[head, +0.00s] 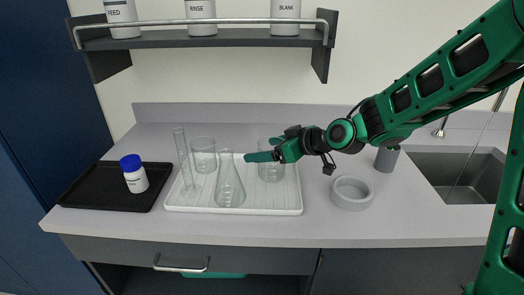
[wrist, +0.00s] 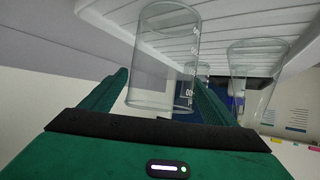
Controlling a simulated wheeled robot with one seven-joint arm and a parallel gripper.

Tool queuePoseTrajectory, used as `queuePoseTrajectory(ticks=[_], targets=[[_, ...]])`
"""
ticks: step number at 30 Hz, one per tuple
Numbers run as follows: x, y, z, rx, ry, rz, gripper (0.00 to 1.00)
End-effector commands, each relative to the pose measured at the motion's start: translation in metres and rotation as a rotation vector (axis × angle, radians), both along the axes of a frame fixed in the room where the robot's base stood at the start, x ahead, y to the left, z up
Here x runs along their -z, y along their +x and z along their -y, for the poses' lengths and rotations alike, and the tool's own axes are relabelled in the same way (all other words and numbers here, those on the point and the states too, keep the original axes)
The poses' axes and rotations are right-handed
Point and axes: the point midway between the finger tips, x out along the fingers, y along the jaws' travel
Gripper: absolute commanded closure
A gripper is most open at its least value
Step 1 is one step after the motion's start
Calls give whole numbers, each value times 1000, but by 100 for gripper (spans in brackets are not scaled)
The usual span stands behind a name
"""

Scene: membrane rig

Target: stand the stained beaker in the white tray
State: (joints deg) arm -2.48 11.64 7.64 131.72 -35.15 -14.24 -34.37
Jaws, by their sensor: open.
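The white tray (head: 240,206) lies on the counter and holds clear glassware. A clear beaker (head: 270,173) stands at its right end, and another clear beaker (head: 203,156) stands at its back left. I see no stain on either, so I cannot tell which is the stained one. My gripper (head: 262,156) is open at the right beaker, its fingers level with the upper part. In the wrist view a clear beaker with white marks (wrist: 164,55) lies between my open fingers (wrist: 160,82), not visibly clamped. The tray's ribbed surface (wrist: 100,22) shows there too.
A conical flask (head: 229,186) and a tall glass cylinder (head: 183,160) also stand in the tray. A black tray (head: 88,187) with a blue-capped bottle (head: 134,174) is left. A grey roll (head: 351,193), a dark cup (head: 386,159) and the sink (head: 455,172) are right.

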Motion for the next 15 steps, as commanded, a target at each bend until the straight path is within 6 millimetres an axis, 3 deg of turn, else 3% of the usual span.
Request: queuePoseTrajectory(ticks=[15], targets=[[-45, -51, 62, 1, 0, 1, 19]])
